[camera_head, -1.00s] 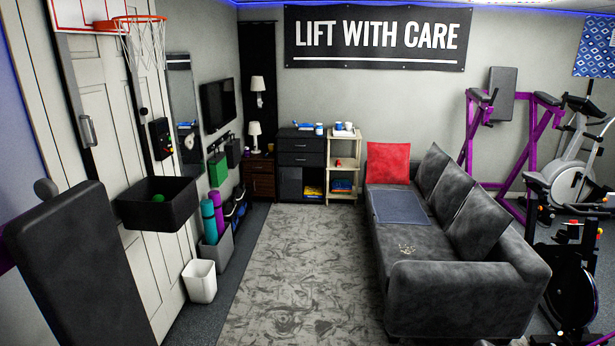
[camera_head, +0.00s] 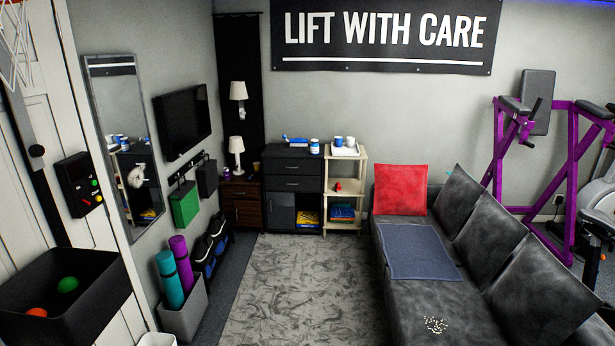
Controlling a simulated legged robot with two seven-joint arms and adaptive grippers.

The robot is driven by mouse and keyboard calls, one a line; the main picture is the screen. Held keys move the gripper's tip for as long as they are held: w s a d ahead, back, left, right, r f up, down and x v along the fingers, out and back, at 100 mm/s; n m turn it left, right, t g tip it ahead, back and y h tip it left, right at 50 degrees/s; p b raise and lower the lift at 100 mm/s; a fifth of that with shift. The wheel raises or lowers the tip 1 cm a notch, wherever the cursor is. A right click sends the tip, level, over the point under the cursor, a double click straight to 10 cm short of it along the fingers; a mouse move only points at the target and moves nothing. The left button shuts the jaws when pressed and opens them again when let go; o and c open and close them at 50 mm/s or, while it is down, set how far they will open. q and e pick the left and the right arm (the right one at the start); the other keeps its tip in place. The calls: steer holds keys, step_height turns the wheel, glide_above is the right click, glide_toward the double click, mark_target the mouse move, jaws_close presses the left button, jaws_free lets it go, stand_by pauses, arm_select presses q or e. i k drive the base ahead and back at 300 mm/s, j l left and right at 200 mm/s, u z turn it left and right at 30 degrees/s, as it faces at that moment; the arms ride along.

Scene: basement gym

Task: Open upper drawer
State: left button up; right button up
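A dark grey cabinet (camera_head: 292,188) stands against the back wall, left of centre in the head view. Under these, a door panel is at the left and an open shelf with books at the right. A small brown nightstand (camera_head: 241,205) with drawers stands to its left. Neither of my grippers is in view.
The grey patterned rug (camera_head: 290,285) leads to the cabinet with clear floor. A grey sofa (camera_head: 455,300) borders it on the right. A grey bin with rolled mats (camera_head: 185,318) and a black ball box (camera_head: 95,305) are at the left. A pale shelf (camera_head: 345,190) adjoins the cabinet.

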mark_target(305, 167)
steer(key=i, duration=4.3)
